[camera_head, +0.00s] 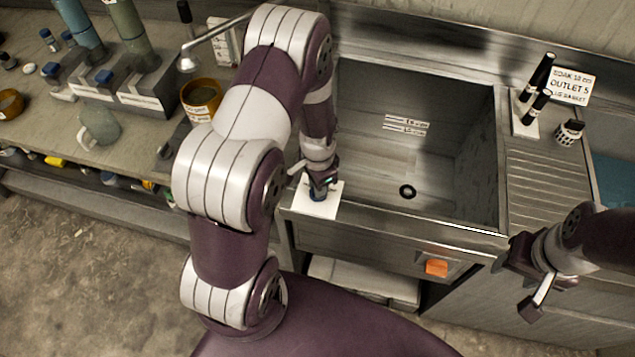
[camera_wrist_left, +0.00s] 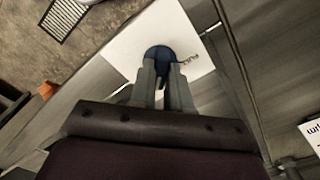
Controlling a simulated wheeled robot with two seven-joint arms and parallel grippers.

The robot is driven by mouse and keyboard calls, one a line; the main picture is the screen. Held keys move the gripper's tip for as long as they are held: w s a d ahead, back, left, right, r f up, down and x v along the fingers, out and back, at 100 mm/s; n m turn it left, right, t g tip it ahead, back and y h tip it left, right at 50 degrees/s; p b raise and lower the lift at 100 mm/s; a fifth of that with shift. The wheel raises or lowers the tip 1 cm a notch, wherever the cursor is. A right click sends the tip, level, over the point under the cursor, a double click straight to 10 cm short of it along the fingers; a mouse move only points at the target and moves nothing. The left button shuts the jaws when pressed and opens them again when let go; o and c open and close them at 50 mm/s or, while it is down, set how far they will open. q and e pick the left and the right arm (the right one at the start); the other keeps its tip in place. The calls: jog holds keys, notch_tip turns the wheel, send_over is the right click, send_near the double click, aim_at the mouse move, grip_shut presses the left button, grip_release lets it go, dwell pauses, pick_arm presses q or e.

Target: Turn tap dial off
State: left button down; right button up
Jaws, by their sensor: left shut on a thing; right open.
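A blue round dial (camera_head: 317,195) sits on a white plate (camera_head: 326,209) at the near left corner of the sink. In the left wrist view the dial (camera_wrist_left: 159,52) shows at the fingertips, on the white plate (camera_wrist_left: 130,48). My left gripper (camera_head: 320,181) points down and is shut on the dial, hiding part of it. A metal tap spout (camera_head: 215,35) with a round end shows at the back left, partly behind my left arm. No water shows. My right gripper (camera_head: 535,283) is open and empty, in front of the sink unit at the right.
The sink basin (camera_head: 365,125) is empty, with a dark drain. A sign (camera_head: 572,86) and black-handled items (camera_head: 537,92) stand at its right. An orange block (camera_head: 436,268) is on the sink front. The left bench holds a brown cup (camera_head: 201,99) and a glass jug (camera_head: 99,128).

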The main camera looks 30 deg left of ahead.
pick_arm(q)
jog(key=shift+w+r+m, duration=0.15)
jog(key=shift+w+m, duration=0.1)
jog(key=shift+m, duration=0.15)
jog(key=c, duration=1.2)
grip_release()
jog(key=shift+o, duration=0.6)
jog(key=shift+d, duration=0.1)
jog(key=shift+s, duration=0.1)
notch_tip(320, 180, up, 13)
jog(key=b, duration=0.2)
jog(key=shift+f, duration=0.2)
